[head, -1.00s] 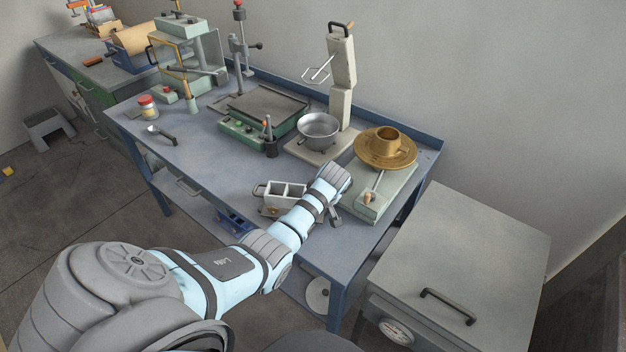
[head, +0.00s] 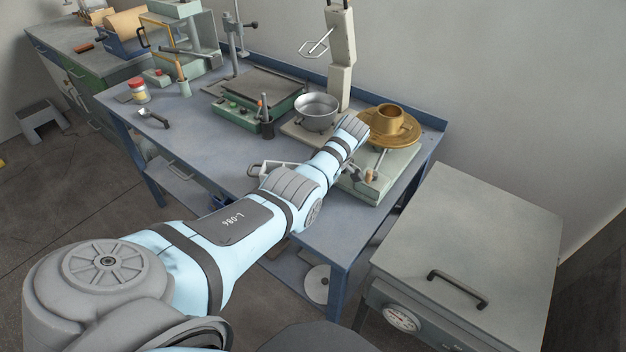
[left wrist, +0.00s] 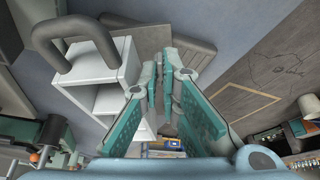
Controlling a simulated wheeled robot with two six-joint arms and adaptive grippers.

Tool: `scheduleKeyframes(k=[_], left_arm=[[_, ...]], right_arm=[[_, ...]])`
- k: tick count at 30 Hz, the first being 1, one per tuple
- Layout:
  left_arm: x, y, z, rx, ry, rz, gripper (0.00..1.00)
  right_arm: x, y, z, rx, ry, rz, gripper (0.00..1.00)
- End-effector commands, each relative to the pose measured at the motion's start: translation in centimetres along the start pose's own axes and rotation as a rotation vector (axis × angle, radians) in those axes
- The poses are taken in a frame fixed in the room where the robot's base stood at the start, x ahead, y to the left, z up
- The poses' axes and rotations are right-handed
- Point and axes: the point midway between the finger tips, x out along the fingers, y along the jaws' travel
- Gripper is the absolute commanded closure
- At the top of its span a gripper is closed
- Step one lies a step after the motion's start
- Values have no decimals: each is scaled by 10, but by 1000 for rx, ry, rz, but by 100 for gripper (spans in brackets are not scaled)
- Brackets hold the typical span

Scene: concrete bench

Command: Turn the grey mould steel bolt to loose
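The mould (left wrist: 112,80) is a pale grey box with open compartments, left of my fingers in the left wrist view. A thick grey handle (left wrist: 78,48) loops from it. In the head view my arm covers most of it; part of its handle side (head: 262,169) shows. A dark grey bar (left wrist: 165,33) lies beyond my fingertips; I cannot tell whether it is the bolt. My left gripper (left wrist: 163,75) has teal-padded fingers with tips close together; whether anything is between them is unclear. In the head view its fingers are mostly hidden behind my wrist. My right gripper is not in view.
A grey cabinet (head: 480,250) stands at the right. The bench's left front (head: 195,150) has free room.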

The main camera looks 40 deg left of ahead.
Motion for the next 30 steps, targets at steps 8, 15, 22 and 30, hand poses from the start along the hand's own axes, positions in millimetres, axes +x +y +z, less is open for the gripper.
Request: scheduleKeyframes(k=[8,15,22,30], left_arm=[[2,2,0,-96,0,-39,100],[0,1,0,-119,0,-49,100],[0,1,-1,-118,0,-50,100],[0,1,0,-118,0,-49,87]], right_arm=[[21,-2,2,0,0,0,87],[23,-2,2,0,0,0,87],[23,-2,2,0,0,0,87],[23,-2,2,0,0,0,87]])
